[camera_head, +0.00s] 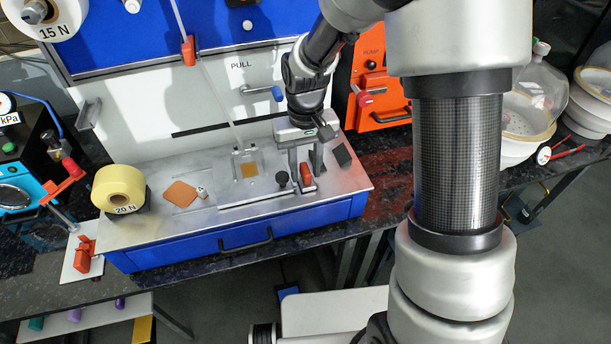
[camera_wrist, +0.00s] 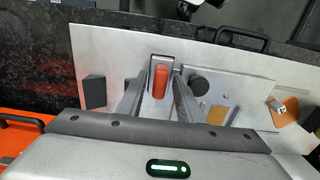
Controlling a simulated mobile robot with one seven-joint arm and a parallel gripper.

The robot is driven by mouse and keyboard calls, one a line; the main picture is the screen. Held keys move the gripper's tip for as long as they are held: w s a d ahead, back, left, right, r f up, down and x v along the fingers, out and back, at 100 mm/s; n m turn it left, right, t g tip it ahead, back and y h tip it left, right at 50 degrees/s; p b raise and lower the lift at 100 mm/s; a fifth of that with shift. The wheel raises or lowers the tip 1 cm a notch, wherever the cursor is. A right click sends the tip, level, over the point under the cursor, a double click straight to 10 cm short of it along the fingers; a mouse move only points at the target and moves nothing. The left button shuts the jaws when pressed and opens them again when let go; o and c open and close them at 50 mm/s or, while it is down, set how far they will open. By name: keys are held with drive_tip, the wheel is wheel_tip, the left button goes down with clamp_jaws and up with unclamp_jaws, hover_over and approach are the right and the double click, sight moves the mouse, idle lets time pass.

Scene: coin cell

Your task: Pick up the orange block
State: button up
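The orange block (camera_head: 307,175) is a small, upright-looking rounded piece on the metal plate of the blue-fronted bench unit. In the wrist view the orange block (camera_wrist: 160,82) lies between the two fingers, inside a dark rectangular outline on the plate. My gripper (camera_head: 305,166) points down over it, one finger on each side. In the wrist view my gripper (camera_wrist: 162,88) is open, with a visible gap between the block and each finger. I cannot tell how far the fingertips are above the plate.
A black round knob (camera_wrist: 198,85) stands close beside the right finger. A dark block (camera_wrist: 94,91) lies to the left. A white back panel (camera_head: 150,120) rises behind.

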sight(305, 168)
drive_tip(key=shift+f, duration=0.4)
drive_tip(key=shift+c, duration=0.5)
drive_tip(key=c, duration=0.7)
wheel_tip(305, 168, up, 10)
drive_tip(key=shift+r+p, duration=0.1)
drive_tip(key=shift+p, duration=0.2)
drive_tip(key=shift+o, duration=1.1)
